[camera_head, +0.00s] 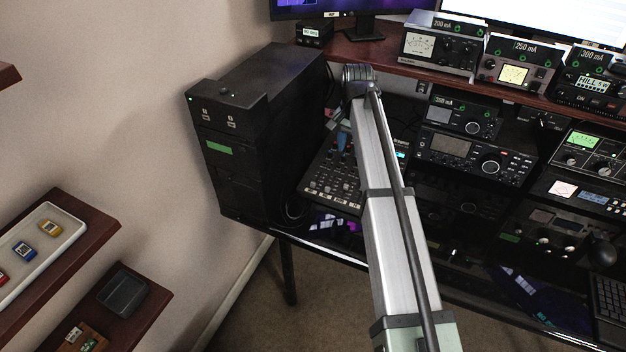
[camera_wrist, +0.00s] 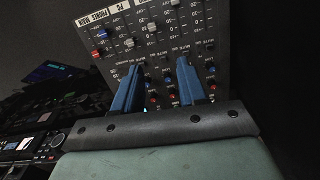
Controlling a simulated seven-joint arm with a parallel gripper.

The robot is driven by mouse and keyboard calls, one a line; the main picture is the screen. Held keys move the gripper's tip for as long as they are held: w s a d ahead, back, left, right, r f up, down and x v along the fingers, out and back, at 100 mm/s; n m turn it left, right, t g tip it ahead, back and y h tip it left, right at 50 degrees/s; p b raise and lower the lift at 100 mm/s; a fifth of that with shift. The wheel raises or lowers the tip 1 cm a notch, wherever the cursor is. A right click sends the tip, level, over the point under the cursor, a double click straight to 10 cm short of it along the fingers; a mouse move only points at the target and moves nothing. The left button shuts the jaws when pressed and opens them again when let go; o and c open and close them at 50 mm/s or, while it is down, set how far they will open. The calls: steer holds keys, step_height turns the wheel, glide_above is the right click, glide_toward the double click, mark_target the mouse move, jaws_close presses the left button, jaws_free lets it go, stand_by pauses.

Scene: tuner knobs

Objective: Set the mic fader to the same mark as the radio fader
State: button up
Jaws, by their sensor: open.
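A dark mixer panel (camera_head: 328,188) sits on the black desk, partly hidden behind my arm. In the wrist view the mixer panel (camera_wrist: 215,25) fills the upper right, with fader slots, pale fader caps and rows of small red and blue knobs. Labels "PHONES MAIN" and "PC" show; I cannot read which faders are mic and radio. My gripper (camera_wrist: 160,66) is open, its two blue fingers apart over the panel with nothing seen held. Its blue finger (camera_head: 343,143) shows above the mixer.
A black computer tower (camera_head: 240,150) stands left of the mixer. Radios (camera_head: 475,155) stand to the right, and a raised wooden shelf (camera_head: 385,52) with meters (camera_head: 437,45) runs behind. Wall shelves with a tray (camera_head: 35,250) are at the far left.

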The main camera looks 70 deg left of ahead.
steer(key=r+n, duration=0.1)
glide_above(313, 183)
step_height(313, 183, down, 14)
steer(key=shift+s+r, duration=0.1)
steer(key=shift+r, duration=0.15)
stand_by(0.4)
jaws_close()
stand_by(0.5)
